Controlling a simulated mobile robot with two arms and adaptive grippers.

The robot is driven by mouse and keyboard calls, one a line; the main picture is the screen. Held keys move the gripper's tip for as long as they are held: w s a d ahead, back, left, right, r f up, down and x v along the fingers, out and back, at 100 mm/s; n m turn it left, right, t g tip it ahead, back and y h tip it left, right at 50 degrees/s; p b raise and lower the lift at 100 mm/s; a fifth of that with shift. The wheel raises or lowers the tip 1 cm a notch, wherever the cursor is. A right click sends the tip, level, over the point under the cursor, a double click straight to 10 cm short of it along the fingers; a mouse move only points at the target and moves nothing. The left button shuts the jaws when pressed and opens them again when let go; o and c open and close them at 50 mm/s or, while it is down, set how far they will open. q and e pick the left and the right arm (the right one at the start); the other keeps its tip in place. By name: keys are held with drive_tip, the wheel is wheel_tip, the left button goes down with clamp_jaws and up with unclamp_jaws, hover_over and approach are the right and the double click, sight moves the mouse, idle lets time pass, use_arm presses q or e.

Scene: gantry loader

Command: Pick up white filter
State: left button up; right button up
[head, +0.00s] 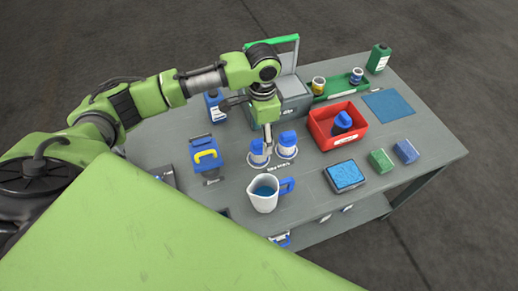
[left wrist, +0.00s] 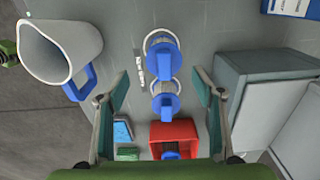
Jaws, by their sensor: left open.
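Two white filters with blue tops stand upright side by side on the workbench, each in a ring-shaped holder. In the head view the left filter is (head: 258,158) and the right filter is (head: 287,150). My left gripper (head: 268,135) points down just above and behind them. In the left wrist view the filters show from above as blue tops, one higher in the picture (left wrist: 161,55) and one lower (left wrist: 166,102). The open fingers of the left gripper (left wrist: 161,80) are on either side, with nothing between them held. My right gripper is not in view.
A white jug (head: 264,200) with a blue handle stands in front of the filters. A red bin (head: 322,137) holding a blue-topped item is to the right. A grey box (head: 292,100) with its lid raised is behind.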

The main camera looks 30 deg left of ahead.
sight(259, 141)
use_arm(q)
drive_tip(key=shift+f, duration=0.6)
drive_tip(key=f, duration=0.2)
drive_tip(key=a+f+p, duration=0.1)
drive_tip(key=f, duration=0.1)
drive_tip(key=shift+f, duration=0.45)
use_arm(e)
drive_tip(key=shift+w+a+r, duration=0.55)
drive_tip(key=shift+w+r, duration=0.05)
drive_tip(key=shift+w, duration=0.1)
use_arm(q)
drive_tip(key=c, duration=1.2)
drive_tip(key=shift+c, duration=0.2)
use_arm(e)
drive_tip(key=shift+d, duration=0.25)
